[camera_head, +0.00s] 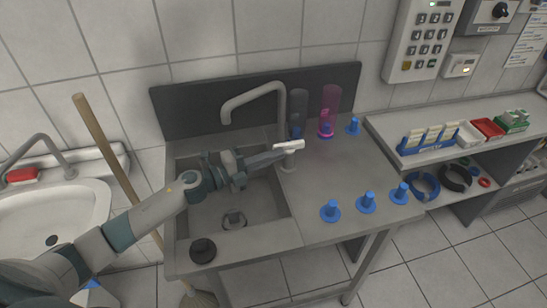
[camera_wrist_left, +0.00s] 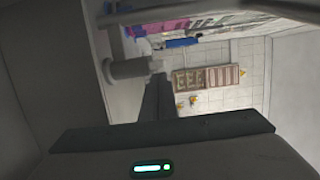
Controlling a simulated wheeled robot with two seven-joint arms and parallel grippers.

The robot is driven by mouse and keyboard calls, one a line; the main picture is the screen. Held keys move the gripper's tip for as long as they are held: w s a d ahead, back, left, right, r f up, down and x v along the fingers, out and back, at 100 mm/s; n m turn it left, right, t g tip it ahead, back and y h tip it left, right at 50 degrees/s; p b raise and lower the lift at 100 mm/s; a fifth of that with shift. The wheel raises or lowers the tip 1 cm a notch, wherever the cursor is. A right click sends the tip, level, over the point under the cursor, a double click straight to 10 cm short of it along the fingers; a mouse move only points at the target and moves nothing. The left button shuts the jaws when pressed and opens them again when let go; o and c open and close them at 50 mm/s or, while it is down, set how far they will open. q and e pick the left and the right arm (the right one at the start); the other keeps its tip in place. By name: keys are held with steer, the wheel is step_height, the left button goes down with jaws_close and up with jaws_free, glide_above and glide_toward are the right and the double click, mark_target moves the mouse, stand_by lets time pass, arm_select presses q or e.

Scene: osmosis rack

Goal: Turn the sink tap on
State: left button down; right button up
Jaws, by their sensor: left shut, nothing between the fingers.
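The grey sink tap (camera_head: 281,107) stands at the right rear edge of the metal sink basin (camera_head: 262,212), its curved spout reaching left. Its white lever (camera_head: 290,146) sits on the tap body and points to the right. My left gripper (camera_head: 281,153) reaches in from the left over the basin. It is shut and empty, with its tips beside the lever and tap body; I cannot tell whether they touch. In the left wrist view the shut fingers (camera_wrist_left: 158,95) point at a grey cylindrical part, likely of the tap (camera_wrist_left: 128,68). My right gripper is out of view.
Several blue pegs (camera_head: 366,202) stand on the worktop to the right. A black round knob (camera_head: 203,250) is at the front left. A wooden stick (camera_head: 105,150) leans left of the sink.

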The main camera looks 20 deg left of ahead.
arm_select(q)
steer(key=shift+w+a, duration=0.25)
steer(key=shift+a, duration=0.1)
stand_by(0.6)
steer(key=shift+w+a+b, duration=0.35)
steer(key=shift+w+a, duration=0.25)
steer(key=shift+w, duration=0.2)
steer(key=shift+w+a+b, duration=0.35)
steer(key=shift+w+a, duration=0.25)
steer(key=shift+w, duration=0.3)
steer(key=shift+a, duration=0.1)
steer(key=b+v, duration=0.3)
steer(key=v, duration=0.4)
steer(key=shift+a, duration=0.1)
